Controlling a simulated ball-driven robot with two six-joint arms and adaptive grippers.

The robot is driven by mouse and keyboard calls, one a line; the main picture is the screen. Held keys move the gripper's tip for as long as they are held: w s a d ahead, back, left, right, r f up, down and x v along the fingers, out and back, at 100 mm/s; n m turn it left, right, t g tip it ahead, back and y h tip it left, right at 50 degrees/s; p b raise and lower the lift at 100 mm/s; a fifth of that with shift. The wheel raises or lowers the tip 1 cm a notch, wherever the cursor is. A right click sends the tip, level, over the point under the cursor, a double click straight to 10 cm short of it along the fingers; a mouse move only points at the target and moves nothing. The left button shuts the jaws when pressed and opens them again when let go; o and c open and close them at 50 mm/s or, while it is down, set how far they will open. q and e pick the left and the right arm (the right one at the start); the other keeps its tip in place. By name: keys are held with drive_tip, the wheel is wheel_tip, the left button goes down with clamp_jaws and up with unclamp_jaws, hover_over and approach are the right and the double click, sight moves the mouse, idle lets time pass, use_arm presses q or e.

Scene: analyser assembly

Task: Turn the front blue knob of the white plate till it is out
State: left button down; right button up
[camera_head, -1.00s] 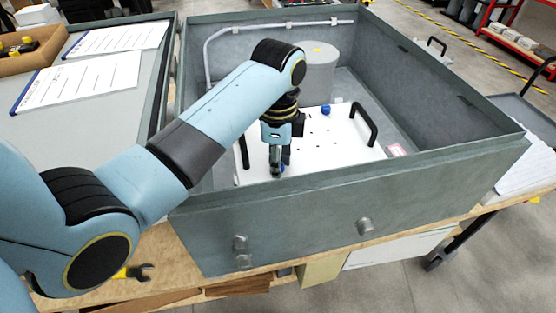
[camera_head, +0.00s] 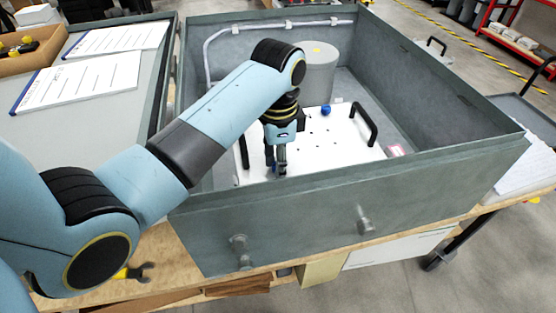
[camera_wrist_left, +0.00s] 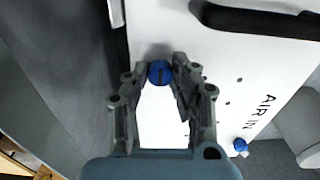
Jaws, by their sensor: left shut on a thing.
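The white plate (camera_head: 340,148) lies inside the open grey housing. My left gripper (camera_head: 277,170) points down at the plate's near-left part. In the left wrist view its fingers are shut on the front blue knob (camera_wrist_left: 159,72), one finger on each side. The knob's slotted top shows between the fingertips; how far it is out of the plate I cannot tell. In the head view the fingers largely hide this knob. Another blue knob (camera_head: 326,111) stands at the plate's far edge and also shows in the left wrist view (camera_wrist_left: 240,145). My right gripper is not in view.
The housing's front wall (camera_head: 350,200) stands close in front of the gripper. Black handles rise at the plate's right (camera_head: 366,122) and left (camera_head: 243,151) sides. A grey cylinder (camera_head: 318,70) stands behind the plate. The plate's middle is clear.

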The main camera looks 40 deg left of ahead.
use_arm(q)
drive_tip(key=c, duration=1.1)
unclamp_jaws()
drive_tip(key=shift+r, duration=3.7)
drive_tip(key=shift+w, duration=0.15)
